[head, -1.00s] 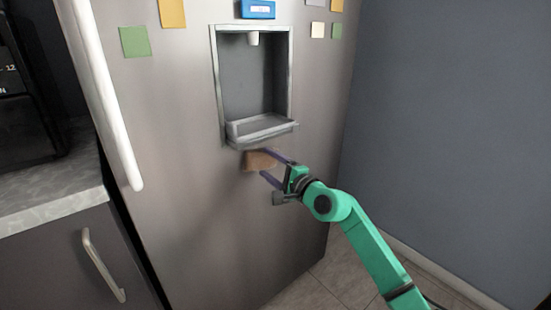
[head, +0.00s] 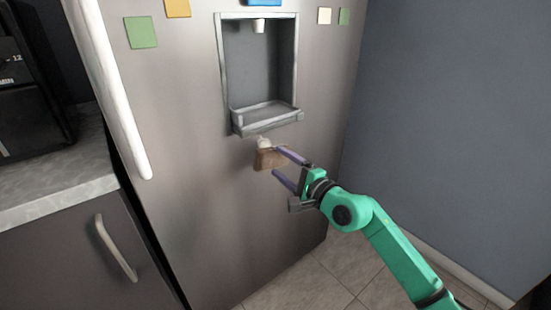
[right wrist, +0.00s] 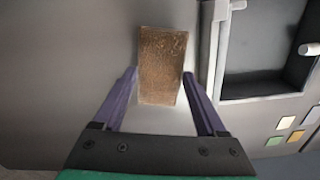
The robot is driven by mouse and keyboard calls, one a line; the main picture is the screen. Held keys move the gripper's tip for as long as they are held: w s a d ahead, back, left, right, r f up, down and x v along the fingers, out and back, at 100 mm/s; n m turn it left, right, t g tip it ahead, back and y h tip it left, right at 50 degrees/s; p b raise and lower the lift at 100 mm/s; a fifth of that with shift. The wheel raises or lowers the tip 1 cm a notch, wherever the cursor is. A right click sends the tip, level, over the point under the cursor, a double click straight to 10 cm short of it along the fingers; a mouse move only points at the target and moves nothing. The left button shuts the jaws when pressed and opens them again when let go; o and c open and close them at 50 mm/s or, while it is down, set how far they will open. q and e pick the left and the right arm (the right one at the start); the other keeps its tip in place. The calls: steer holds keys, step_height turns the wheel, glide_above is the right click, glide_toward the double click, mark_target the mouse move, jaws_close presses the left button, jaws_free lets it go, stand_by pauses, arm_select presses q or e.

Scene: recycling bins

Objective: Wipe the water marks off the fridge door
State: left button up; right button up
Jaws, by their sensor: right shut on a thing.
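The fridge door (head: 190,170) is grey brushed metal. My right gripper (head: 277,162) is shut on a brown sponge (head: 268,158) just below the dispenser tray, at the door's surface. A small whitish mark (head: 264,142) shows on the door at the sponge's top edge. In the right wrist view the sponge (right wrist: 162,62) sits between the purple fingers of the gripper (right wrist: 163,80), with the door behind it. Door surface directly behind the sponge is hidden. My left gripper is not in view.
The recessed dispenser (head: 259,70) with its protruding tray (head: 268,118) is just above the sponge. A long white handle (head: 108,90) runs down the door's left side. A counter (head: 55,178) stands at left, a blue-grey wall (head: 440,120) at right. The lower door is clear.

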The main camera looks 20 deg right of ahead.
steer(key=shift+s+d+f, duration=0.1)
steer(key=shift+s+d, duration=0.1)
steer(key=shift+s, duration=0.15)
steer(key=shift+v, duration=1.15)
steer(key=shift+a, duration=0.1)
